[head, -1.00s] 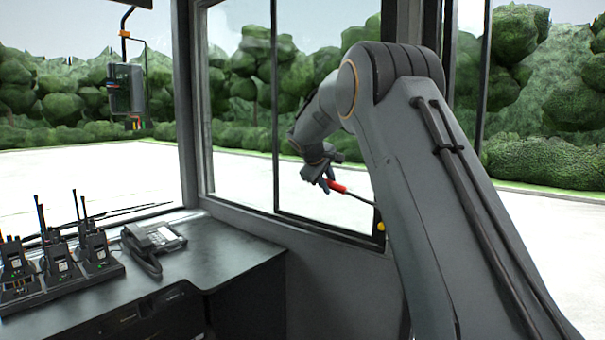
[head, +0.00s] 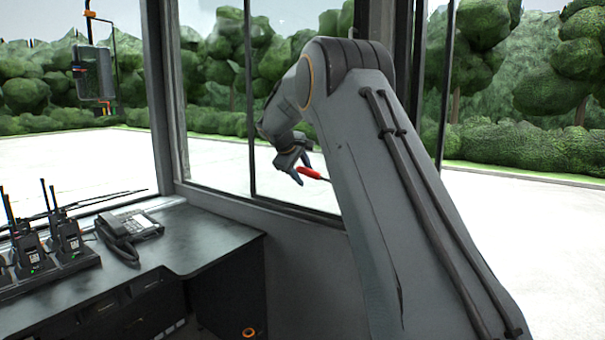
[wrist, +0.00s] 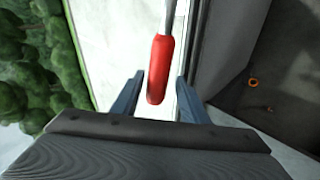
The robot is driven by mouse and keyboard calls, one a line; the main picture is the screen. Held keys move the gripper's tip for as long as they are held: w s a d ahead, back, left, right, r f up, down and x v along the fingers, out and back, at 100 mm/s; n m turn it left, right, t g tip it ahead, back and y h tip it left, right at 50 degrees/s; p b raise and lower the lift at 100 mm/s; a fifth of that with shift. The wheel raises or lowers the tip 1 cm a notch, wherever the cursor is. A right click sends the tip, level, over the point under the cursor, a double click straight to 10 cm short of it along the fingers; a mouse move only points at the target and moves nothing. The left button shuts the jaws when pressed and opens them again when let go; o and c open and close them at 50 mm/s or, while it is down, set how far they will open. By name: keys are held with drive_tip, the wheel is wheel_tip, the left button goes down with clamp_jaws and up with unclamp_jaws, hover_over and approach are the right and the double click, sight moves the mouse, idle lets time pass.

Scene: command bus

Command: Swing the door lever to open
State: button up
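The door lever has a red grip (head: 310,172) on a thin metal rod, partly hidden behind my arm in the head view. In the wrist view the red grip (wrist: 158,70) points down the picture, its rod running up out of the top edge. My gripper (wrist: 157,92) is open, its two blue-grey fingers on either side of the grip's lower end, with a visible gap on both sides. In the head view my gripper (head: 298,170) is at the free end of the red grip, in front of the side window.
A dark desk (head: 205,245) stands at the left with a phone (head: 130,228) and several radios in a charger (head: 50,262). The window frame and wall (wrist: 225,50) run close beside the lever. An orange ring (head: 248,332) is low by the desk.

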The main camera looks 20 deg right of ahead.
drive_tip(key=shift+a+r, duration=0.1)
drive_tip(key=shift+r, duration=0.05)
drive_tip(key=shift+s+a+r, duration=0.15)
drive_tip(key=shift+a+r, duration=0.05)
drive_tip(key=shift+r, duration=0.1)
drive_tip(key=b+v, duration=0.1)
drive_tip(key=v, duration=0.5)
drive_tip(key=shift+s+a+r, duration=0.15)
drive_tip(key=shift+s+a, duration=0.1)
drive_tip(key=shift+s, duration=0.05)
